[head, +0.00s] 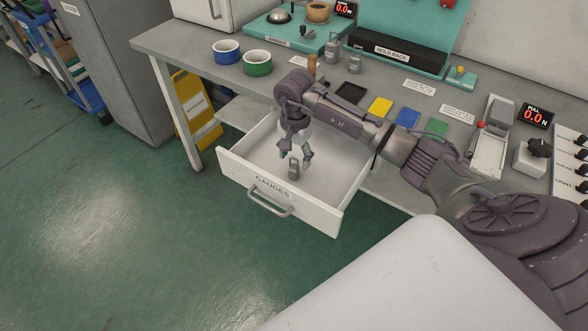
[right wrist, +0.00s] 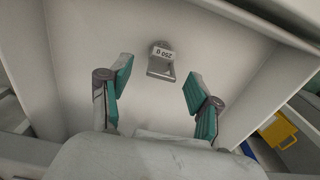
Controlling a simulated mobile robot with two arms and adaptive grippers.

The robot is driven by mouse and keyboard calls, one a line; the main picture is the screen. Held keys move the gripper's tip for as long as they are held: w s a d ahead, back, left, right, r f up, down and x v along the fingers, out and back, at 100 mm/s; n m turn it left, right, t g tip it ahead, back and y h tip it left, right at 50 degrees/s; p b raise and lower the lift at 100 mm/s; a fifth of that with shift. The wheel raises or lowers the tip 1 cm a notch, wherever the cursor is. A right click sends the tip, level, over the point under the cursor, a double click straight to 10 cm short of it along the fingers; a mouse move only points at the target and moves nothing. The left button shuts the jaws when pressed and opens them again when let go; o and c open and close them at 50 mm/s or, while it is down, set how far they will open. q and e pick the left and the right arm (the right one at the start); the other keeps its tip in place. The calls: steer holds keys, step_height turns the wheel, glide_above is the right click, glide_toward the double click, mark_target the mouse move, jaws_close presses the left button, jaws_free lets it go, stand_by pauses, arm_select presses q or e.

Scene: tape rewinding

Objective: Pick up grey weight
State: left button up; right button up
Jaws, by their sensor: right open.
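A small grey weight (head: 293,170) with a looped handle stands in the open white drawer (head: 340,180) labelled GAUGES. In the right wrist view the weight (right wrist: 163,62) shows a white label that seems to read 250 g, upside down. My right gripper (head: 296,153) reaches down into the drawer just above the weight. Its two teal-padded fingers are spread and empty in the right wrist view (right wrist: 158,86), with the weight beyond the gap between them. Two more grey weights (head: 332,52) (head: 355,62) stand on the bench. My left gripper is not in view.
The grey bench (head: 190,50) above holds a blue cup (head: 226,52), a green cup (head: 257,63), coloured pads and a PULL display (head: 536,115). The green floor at left is clear.

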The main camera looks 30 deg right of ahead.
mark_target(294, 159)
step_height(294, 159, down, 4)
steer(key=shift+a, duration=0.15)
jaws_close()
stand_by(0.3)
